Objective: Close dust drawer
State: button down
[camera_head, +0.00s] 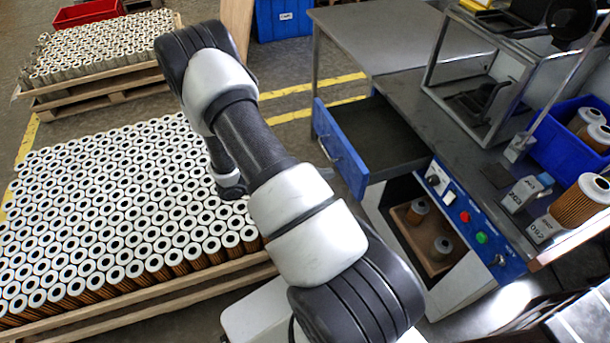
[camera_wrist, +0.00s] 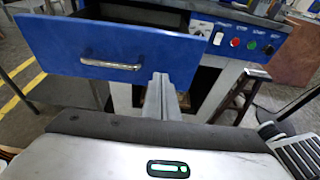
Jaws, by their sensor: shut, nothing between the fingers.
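The dust drawer (camera_head: 342,150) has a blue front with a metal handle and is pulled out from under the grey workbench top. Its dark inside shows from above and looks empty. In the wrist view the blue drawer front (camera_wrist: 60,42) fills the upper left, with the silver handle (camera_wrist: 112,65) on its lower middle. My gripper (camera_wrist: 160,80) is shut and empty. Its fingertips appear in front of the drawer front's lower right part, right of the handle; I cannot tell whether they touch it.
A blue control panel (camera_head: 470,222) with buttons is right of the drawer. Below it, an open compartment holds a tray (camera_head: 416,240) with two cartridges. A pallet of many upright cartridges (camera_head: 120,220) stands left. Cartridges and labelled blocks stand on the workbench (camera_head: 400,92). A blue bin (camera_head: 565,150) is at right.

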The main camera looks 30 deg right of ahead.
aim_at(403, 155)
jog(key=shift+s+d, duration=0.25)
jog(key=shift+d, duration=0.75)
jog(key=shift+s+d, duration=0.2)
jog(key=shift+d, duration=0.8)
jog(key=s+d+b, duration=0.1)
jog(key=d, duration=0.5)
jog(key=s+d+b, duration=0.1)
jog(key=s+d, duration=0.1)
jog(key=d, duration=0.5)
jog(key=s+d+b, duration=0.1)
jog(key=s+d, duration=0.1)
jog(key=d, duration=0.5)
jog(key=shift+d+f, duration=0.1)
jog(key=shift+d, duration=0.1)
jog(key=shift+s+d, duration=0.1)
jog(key=shift+d, duration=0.4)
jog(key=shift+d+r, duration=0.1)
jog(key=shift+r, duration=0.1)
jog(key=shift+d, duration=0.1)
jog(key=shift+r, duration=0.1)
